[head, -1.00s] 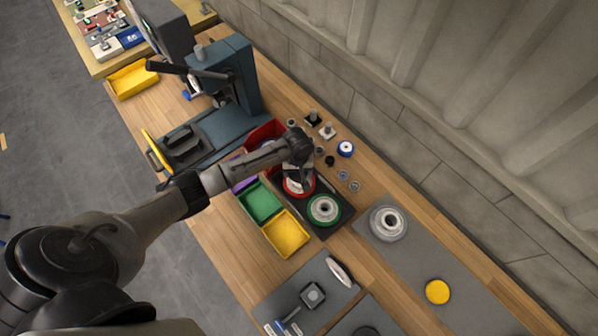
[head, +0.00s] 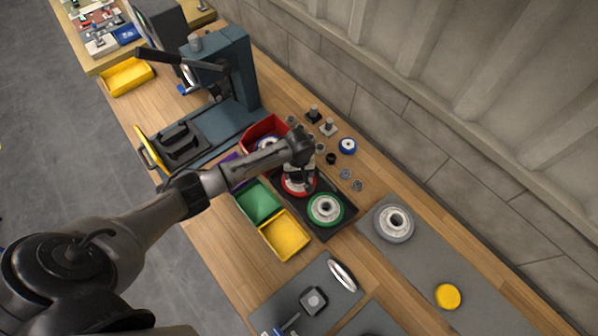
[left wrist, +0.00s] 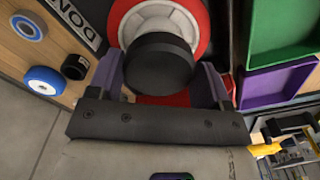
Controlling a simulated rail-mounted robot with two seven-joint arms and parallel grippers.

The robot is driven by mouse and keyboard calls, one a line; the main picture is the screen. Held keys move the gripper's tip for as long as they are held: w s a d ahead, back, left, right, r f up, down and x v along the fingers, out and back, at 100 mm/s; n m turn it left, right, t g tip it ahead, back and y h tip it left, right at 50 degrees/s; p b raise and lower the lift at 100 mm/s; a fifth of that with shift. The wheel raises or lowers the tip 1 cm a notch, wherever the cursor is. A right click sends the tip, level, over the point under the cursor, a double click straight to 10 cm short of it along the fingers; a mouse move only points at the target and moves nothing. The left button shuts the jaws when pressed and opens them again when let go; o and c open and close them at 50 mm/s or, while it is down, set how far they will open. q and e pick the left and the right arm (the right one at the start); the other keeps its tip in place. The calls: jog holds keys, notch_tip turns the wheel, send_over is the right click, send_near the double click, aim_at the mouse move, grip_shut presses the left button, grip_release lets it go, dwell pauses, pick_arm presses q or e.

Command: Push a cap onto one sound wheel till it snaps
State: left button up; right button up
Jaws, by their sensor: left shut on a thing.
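My left gripper (head: 299,170) is over the red wheel (head: 293,188) in the dark tray (head: 338,229). In the left wrist view the gripper (left wrist: 158,78) is shut on a black round cap (left wrist: 158,65). The cap is in front of the white hub of the red wheel (left wrist: 203,22) and covers part of it. I cannot tell whether cap and hub touch. A green wheel (head: 325,209) lies beside the red one in the tray. A grey wheel (head: 393,223) rests on a grey mat. My right gripper is not in view.
Red (head: 250,131), green (head: 258,202) and yellow (head: 285,235) bins stand beside the tray. A blue wheel (head: 347,146) and small parts lie behind it. A blue press (head: 235,70) stands at upper left. A yellow disc (head: 448,296) lies on the grey mat.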

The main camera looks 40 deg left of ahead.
pick_arm(q)
jog(key=shift+f+p, duration=0.15)
jog(key=shift+p, duration=0.25)
dwell(0.3)
jog(key=shift+f, duration=0.3)
dwell(0.5)
jog(key=shift+f, duration=0.35)
dwell(0.5)
jog(key=shift+f, duration=0.35)
jog(key=shift+f+p, duration=0.2)
jog(key=shift+p, duration=0.25)
jog(key=shift+f, duration=0.1)
dwell(0.7)
jog(key=o, duration=0.9)
jog(key=shift+o, duration=0.2)
notch_tip(320, 180, up, 14)
jog(key=p, duration=0.1)
jog(key=shift+p, duration=0.35)
